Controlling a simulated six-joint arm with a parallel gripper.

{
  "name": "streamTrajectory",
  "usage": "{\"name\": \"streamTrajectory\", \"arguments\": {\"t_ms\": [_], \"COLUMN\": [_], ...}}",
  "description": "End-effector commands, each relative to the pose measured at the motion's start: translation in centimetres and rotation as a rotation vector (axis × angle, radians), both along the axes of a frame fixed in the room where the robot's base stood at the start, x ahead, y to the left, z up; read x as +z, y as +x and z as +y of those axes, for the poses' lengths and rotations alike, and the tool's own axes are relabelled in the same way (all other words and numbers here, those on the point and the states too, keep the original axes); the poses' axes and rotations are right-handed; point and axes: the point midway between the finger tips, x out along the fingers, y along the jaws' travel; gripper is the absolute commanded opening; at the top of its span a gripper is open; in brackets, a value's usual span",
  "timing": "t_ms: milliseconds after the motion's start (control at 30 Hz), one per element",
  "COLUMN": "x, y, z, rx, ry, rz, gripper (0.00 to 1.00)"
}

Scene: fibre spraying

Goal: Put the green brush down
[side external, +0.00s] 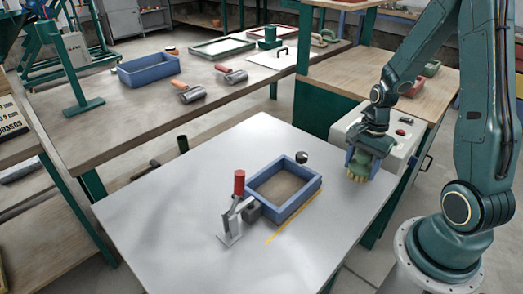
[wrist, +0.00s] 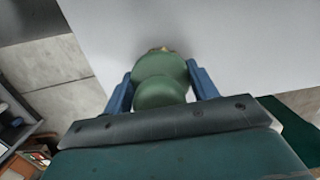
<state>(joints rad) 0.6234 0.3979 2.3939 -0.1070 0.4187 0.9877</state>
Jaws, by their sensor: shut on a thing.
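The green brush (side external: 361,163) has a rounded green body and pale yellowish bristles that point down. It is in my gripper (side external: 362,157), over the right part of the grey-white table (side external: 180,220). In the wrist view the green brush (wrist: 160,82) sits between the two blue fingers of my gripper (wrist: 160,85), which is shut on it. The bristle tips are mostly hidden there. I cannot tell whether the bristles touch the table.
A blue frame (side external: 262,208) stands mid-table, with a red-handled clamp (side external: 236,205) at its left and a yellow strip (side external: 292,218) in front. A small dark round thing (side external: 301,157) lies behind it. The table's left part and front are clear.

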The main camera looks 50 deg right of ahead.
Motion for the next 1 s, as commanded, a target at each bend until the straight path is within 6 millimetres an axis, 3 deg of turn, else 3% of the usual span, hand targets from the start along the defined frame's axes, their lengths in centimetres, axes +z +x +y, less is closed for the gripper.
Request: {"name": "streamTrajectory", "arguments": {"t_ms": [33, 67, 167, 667, 1000], "x": [-0.1, -0.2, -0.1, 0.4, 3.5], "y": [0.0, 0.0, 0.0, 0.0, 0.1], "z": [0.0, 0.0, 0.0, -0.1, -0.5], "rx": [0.000, 0.000, 0.000, 0.000, 0.000], "ry": [0.001, 0.000, 0.000, -0.001, -0.003], "rz": [0.001, 0.001, 0.001, -0.002, -0.004], "gripper": [0.33, 0.62, 0.80, 0.80, 0.80]}}
